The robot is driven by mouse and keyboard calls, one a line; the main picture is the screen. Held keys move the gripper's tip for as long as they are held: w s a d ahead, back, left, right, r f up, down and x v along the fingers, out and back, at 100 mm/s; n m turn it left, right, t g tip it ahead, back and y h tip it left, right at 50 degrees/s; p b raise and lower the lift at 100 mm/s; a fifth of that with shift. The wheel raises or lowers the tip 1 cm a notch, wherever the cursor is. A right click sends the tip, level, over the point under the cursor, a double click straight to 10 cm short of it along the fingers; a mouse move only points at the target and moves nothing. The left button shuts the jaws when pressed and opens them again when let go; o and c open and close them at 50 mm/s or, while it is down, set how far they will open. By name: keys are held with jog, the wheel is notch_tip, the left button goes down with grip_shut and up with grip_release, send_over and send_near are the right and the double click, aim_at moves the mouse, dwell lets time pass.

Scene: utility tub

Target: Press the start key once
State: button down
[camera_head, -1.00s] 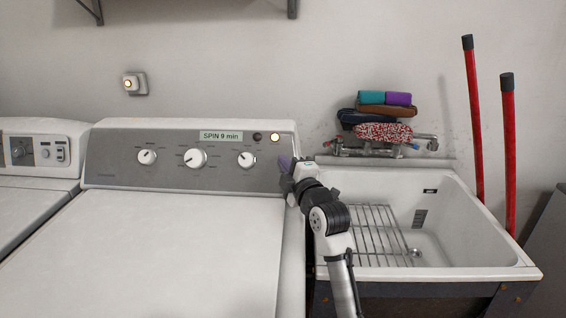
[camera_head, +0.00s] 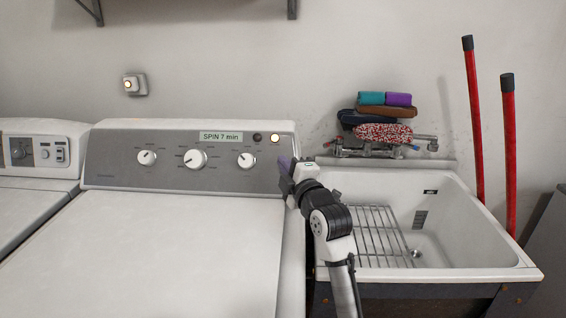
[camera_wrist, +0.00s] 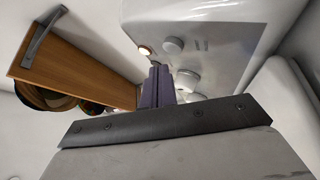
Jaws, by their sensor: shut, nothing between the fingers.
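The washer's grey control panel (camera_head: 115,165) has a round lit button (camera_head: 275,138) and a dark round button (camera_head: 257,137) beside it at its upper right. No label on either is readable, so I cannot tell which is the start key. The panel's display (camera_head: 221,136) reads "SPIN 7 min". My gripper (camera_head: 284,163) is shut and empty, its purple fingers just below and right of the lit button. In the wrist view the fingers (camera_wrist: 158,86) point toward the panel, and the lit button (camera_wrist: 145,50) shows beyond their tips, apart from them.
Several white knobs, one of them the right knob (camera_head: 247,160), sit on the panel. A white utility tub (camera_head: 500,262) with a wire rack stands at right. Folded cloths (camera_head: 384,132) lie above its faucet. Red handles (camera_head: 509,150) lean behind it. A wall switch (camera_head: 129,85) glows at upper left.

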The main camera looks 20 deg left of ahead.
jog(key=s+r, duration=0.1)
jog(key=s+d+r, duration=0.1)
jog(key=s, duration=0.1)
jog(key=shift+s+r, duration=0.15)
jog(key=shift+s, duration=0.15)
jog(key=shift+d, duration=0.1)
dwell(0.6)
